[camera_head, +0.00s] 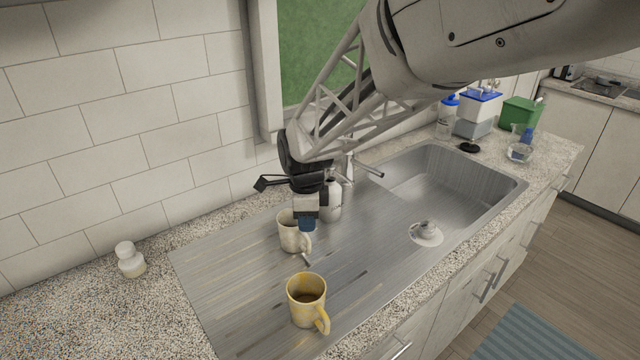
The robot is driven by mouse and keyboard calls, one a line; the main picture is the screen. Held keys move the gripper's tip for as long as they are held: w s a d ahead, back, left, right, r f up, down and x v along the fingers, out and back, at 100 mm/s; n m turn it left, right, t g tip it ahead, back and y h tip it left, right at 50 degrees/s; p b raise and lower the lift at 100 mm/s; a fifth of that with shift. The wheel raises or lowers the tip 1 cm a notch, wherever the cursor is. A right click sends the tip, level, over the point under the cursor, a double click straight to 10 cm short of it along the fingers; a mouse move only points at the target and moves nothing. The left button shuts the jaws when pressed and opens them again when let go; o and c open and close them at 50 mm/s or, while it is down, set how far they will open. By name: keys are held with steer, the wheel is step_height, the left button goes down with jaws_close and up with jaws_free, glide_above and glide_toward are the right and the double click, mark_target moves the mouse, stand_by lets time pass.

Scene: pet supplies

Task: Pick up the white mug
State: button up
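The white mug (289,238) stands upright on the ribbed steel drainboard (225,275), left of the sink bowl. My gripper (306,222) points down at the mug's right side, over its rim and handle area, and hides part of it. I cannot tell whether it touches the mug or how far apart its fingers are. The mug's handle shows at its lower right. A yellow mug (304,286) stands nearer the front, with its handle toward the lower right.
A pale bottle (332,202) stands close behind my gripper. The faucet (349,168) is behind it. The sink bowl (430,190) holds a drain piece. A small white jar (130,262) stands at left. Bottles, a green box (520,113) and glassware stand at the far right.

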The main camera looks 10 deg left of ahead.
mark_target(308, 241)
steer(key=shift+f, duration=0.95)
steer(key=shift+w+d+f, duration=0.1)
steer(key=shift+f, duration=2.5)
jaws_close()
